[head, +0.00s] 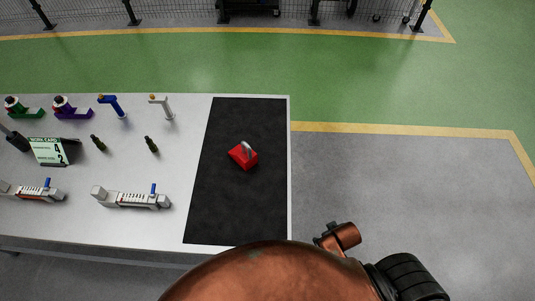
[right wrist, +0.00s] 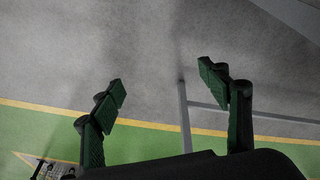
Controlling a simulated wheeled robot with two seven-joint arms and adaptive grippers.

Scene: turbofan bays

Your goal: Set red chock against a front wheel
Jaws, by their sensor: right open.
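The red chock (head: 243,156) lies on the black mat (head: 222,215) at the right end of the light grey table. It has a grey handle on top and stands apart from any gripper. My right gripper (right wrist: 165,86) shows in the right wrist view, with its dark green fingers wide apart and nothing between them. Grey floor shows beyond its fingertips. The right gripper is not seen in the head view, and my left gripper is in neither view. I cannot make out a front wheel in these frames.
The table's left part (head: 185,225) holds a work card (head: 48,151), blue (head: 112,106) and white (head: 162,106) upright tools, small dark bottles and grey gauge-like devices (head: 130,199). Open floor (head: 400,180) lies to the right. A fence (head: 170,12) runs along the back.

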